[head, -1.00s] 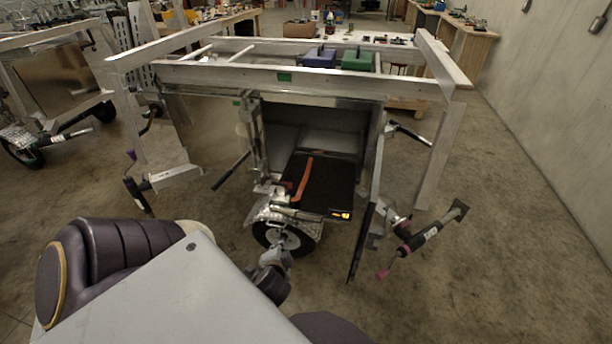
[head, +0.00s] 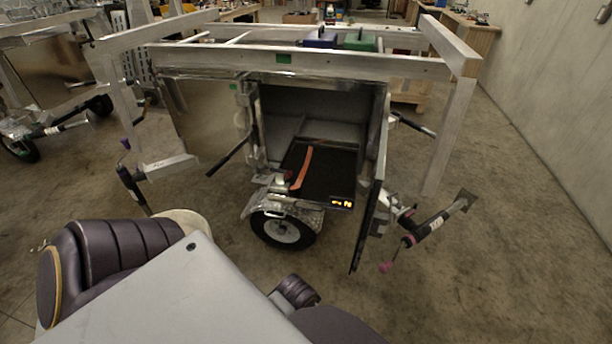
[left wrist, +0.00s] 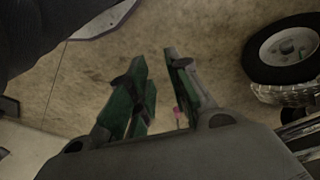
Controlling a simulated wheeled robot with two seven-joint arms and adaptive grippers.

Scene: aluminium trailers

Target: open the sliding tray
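The sliding tray (head: 325,175) is a black slab with an orange strip, in the open trailer compartment in the head view. Its front edge, with small yellow marks, shows near the compartment's mouth. How far it is pulled out is hard to tell. My left gripper shows in the left wrist view (left wrist: 158,62). Its green-padded fingers are apart with nothing between them, over the concrete floor near the trailer wheel (left wrist: 285,50). My right gripper is in neither view.
The compartment's open door (head: 370,215) stands to the right of the tray. A jack (head: 440,230) with a pink handle sticks out beyond it. The wheel (head: 283,230) and its fender sit below left of the tray. Aluminium beams (head: 300,62) frame the top. Floor in front is clear.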

